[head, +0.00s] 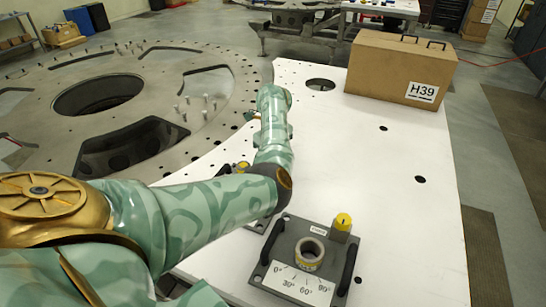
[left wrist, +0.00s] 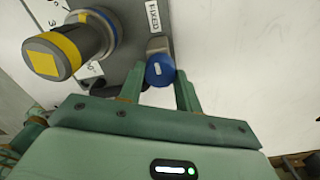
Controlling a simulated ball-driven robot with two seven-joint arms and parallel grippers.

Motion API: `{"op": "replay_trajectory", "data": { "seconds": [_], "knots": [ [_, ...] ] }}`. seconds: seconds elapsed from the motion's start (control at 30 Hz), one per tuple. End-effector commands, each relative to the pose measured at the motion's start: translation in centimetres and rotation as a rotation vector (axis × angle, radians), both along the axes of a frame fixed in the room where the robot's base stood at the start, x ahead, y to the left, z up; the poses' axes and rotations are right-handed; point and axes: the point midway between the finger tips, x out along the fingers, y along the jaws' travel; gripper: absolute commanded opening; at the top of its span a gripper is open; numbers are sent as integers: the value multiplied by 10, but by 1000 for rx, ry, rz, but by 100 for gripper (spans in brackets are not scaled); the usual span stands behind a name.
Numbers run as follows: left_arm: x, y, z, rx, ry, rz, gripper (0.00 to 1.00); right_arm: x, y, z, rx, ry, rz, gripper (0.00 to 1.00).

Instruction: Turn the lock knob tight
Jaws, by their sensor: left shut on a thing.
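In the left wrist view a round blue lock knob (left wrist: 160,70) with a short white mark on top sits on a grey fixture plate beside a FIXED label. My left gripper (left wrist: 160,84) has one finger on each side of this knob and is shut on it. To its left stands a dark grey cylinder (left wrist: 68,46) with a yellow square on its end and a blue ring at its base. In the head view my left arm covers the gripped knob and most of its fixture. My right gripper is in neither view.
A second grey fixture (head: 272,272) with two black handles, an angle scale, a ring and a yellow knob (head: 343,222) stands at the front of the white table (head: 400,200). A cardboard box (head: 385,70) marked H39 stands at the back. A large round metal plate (head: 50,115) lies left.

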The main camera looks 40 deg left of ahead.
Motion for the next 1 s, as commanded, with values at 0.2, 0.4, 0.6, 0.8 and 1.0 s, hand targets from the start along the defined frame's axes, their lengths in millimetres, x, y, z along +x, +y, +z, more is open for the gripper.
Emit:
{"op": "replay_trajectory", "data": {
  "seconds": [0.2,0.4,0.6,0.8,1.0],
  "knots": [
    [0,0,1,0,-2,-47,11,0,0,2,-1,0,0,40],
    [1,0,1,1,-2,-60,11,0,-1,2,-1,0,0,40],
    [1,1,1,2,-2,-60,11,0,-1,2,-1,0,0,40],
    [0,0,1,2,-2,-59,56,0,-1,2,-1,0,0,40],
    [0,0,1,1,-1,-58,56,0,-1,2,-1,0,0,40]
  ]
}}
